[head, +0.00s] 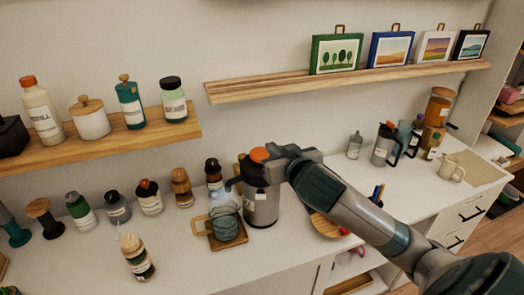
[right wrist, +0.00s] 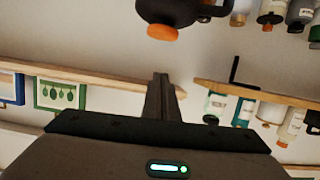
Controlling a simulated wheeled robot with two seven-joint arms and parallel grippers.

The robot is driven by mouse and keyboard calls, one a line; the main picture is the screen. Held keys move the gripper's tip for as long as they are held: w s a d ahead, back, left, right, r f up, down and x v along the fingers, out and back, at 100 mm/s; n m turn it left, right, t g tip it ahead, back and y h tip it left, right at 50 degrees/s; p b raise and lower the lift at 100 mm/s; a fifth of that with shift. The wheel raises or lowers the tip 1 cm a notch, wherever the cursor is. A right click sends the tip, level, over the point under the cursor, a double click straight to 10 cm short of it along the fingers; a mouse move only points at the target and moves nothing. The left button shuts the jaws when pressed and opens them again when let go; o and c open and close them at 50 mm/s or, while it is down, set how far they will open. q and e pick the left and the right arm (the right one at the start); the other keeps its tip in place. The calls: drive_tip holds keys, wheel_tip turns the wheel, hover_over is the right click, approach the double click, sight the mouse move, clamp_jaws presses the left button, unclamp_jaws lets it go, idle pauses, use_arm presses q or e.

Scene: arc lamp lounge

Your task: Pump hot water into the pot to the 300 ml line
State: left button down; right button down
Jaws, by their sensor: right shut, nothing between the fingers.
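The pump flask (head: 262,206) stands upright on the white counter, a grey body with a dark top and an orange push button (head: 258,154). The button also shows in the right wrist view (right wrist: 163,32). A glass pot (head: 226,224) stands beside the flask on a small wooden board (head: 238,241), below its spout. The pot looks bluish; its level and marked line are too small to read. My right gripper (head: 276,153) is shut and empty, close to the button; whether it touches is unclear. Its narrow fingers show in the right wrist view (right wrist: 162,84).
Several bottles and jars stand along the wall to the left, with a wood-topped bottle (head: 137,258) nearer the front. A wooden shelf (head: 130,140) hangs at left, another (head: 250,88) with framed pictures at right.

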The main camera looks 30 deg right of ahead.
drive_tip(key=shift+w, duration=0.15)
drive_tip(key=p, duration=0.4)
hover_over(262, 157)
wheel_tip(262, 157, down, 2)
drive_tip(key=shift+f, duration=0.2)
wheel_tip(262, 157, down, 3)
drive_tip(key=shift+w+f+p, duration=0.1)
drive_tip(key=shift+p, duration=0.45)
drive_tip(key=shift+f, duration=0.6)
